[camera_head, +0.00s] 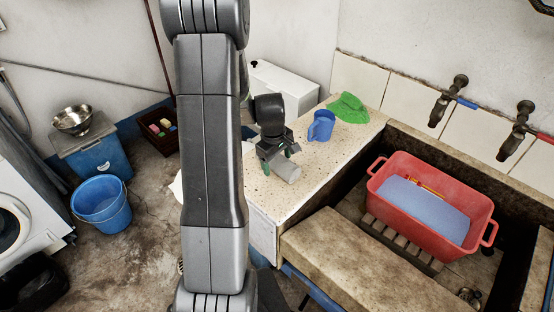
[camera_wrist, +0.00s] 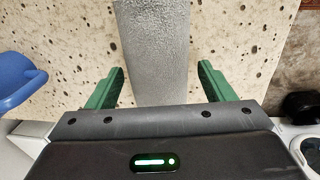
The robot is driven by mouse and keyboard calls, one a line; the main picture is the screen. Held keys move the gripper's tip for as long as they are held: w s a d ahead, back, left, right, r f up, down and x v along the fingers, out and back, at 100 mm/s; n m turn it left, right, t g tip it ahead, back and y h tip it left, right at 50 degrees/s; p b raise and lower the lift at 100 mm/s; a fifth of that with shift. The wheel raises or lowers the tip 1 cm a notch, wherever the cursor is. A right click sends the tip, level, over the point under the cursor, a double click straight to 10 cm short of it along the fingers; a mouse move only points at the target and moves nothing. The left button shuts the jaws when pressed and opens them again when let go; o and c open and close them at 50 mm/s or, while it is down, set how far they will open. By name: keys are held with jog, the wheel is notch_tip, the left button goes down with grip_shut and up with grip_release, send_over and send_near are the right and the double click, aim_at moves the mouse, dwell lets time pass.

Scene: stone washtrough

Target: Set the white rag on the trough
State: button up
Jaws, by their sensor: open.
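A pale grey-white roll (camera_head: 287,172) with a rough, cloth-like surface lies on the speckled counter; it looks like the white rag. It also shows in the wrist view (camera_wrist: 153,50), running up between the green fingers. My gripper (camera_head: 277,160) is open over the roll, one finger on each side. In the wrist view a gap shows between the roll and each finger of my gripper (camera_wrist: 160,88). The stone trough (camera_head: 350,262) is at the right, with its broad front ledge bare. A red tub (camera_head: 463,237) stands inside it.
On the counter (camera_head: 325,178), a blue mug (camera_head: 321,127) and a green cloth (camera_head: 349,108) lie behind my gripper. The tub holds a blue surface and an orange item. Two taps (camera_head: 448,100) project over the trough. A blue bucket (camera_head: 101,203) stands on the floor at left.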

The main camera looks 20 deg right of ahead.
aim_at(274, 161)
notch_tip(274, 161, up, 12)
jog(key=a, duration=0.1)
jog(key=shift+s+a, duration=0.2)
jog(key=shift+s, duration=0.2)
jog(key=f, duration=0.4)
jog(key=d+f, duration=0.1)
jog(key=f, duration=0.7)
jog(key=shift+w+d+f, duration=0.15)
jog(key=shift+w+d, duration=0.05)
jog(key=shift+w, duration=0.15)
jog(key=shift+w+r, duration=0.1)
jog(key=shift+r, duration=0.6)
